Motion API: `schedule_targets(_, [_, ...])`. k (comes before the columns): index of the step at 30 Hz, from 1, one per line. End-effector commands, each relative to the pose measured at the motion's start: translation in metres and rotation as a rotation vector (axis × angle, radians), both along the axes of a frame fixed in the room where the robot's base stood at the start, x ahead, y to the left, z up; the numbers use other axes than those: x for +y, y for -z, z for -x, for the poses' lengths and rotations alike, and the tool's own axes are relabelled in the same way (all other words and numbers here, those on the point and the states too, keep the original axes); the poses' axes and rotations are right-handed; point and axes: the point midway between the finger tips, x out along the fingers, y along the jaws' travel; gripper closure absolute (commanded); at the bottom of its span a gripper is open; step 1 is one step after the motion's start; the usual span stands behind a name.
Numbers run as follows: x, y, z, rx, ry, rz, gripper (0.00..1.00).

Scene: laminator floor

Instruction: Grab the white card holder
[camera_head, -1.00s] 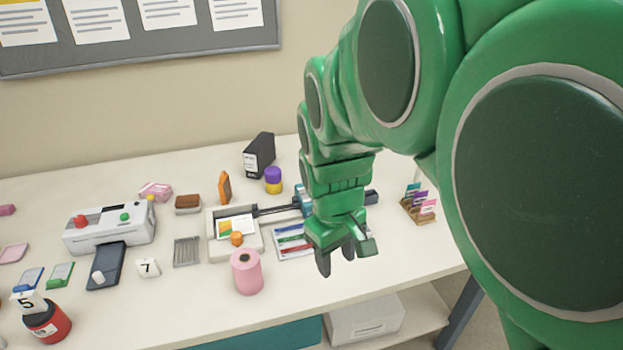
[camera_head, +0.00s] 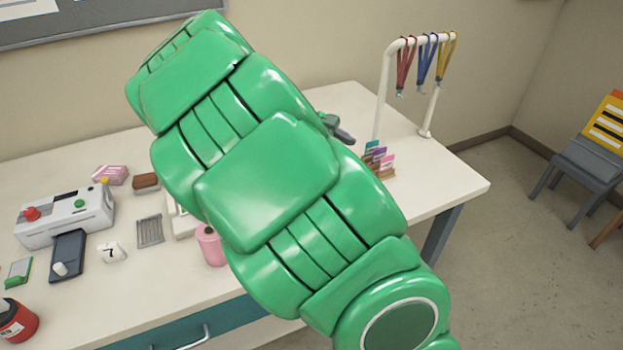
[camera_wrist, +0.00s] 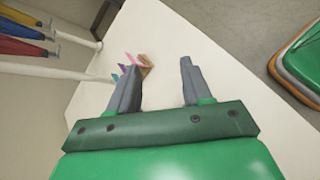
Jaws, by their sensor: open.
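I cannot single out a white card holder in these frames. A small wooden rack (camera_head: 382,163) with several coloured cards stands near the right end of the table; in the wrist view the rack (camera_wrist: 145,67) is just beyond the left finger. My gripper (camera_wrist: 158,78) is open, with nothing seen between its fingers, over the white tabletop. In the head view only part of my gripper (camera_head: 338,128) shows, to the left of the rack. My arm hides the middle of the table.
A white stand (camera_head: 383,85) with red, blue and yellow lanyards rises behind the rack. Bare tabletop (camera_head: 440,180) lies right of the rack.

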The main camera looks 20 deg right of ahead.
Motion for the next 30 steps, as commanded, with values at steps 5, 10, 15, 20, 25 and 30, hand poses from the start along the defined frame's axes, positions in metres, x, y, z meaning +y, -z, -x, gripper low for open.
schedule_targets(5, [-0.011, 0.01, -0.037, 0.11, -0.101, 0.113, 0.51])
schedule_targets(10, [-0.01, 0.027, -0.073, 0.22, -0.204, 0.201, 0.51])
schedule_targets(15, [0.014, 0.059, -0.106, 0.334, -0.315, 0.232, 0.51])
schedule_targets(20, [0.047, 0.095, -0.126, 0.437, -0.406, 0.218, 0.51])
schedule_targets(25, [0.07, 0.12, -0.135, 0.507, -0.464, 0.205, 0.51])
schedule_targets(30, [0.076, 0.129, -0.137, 0.532, -0.483, 0.198, 0.51])
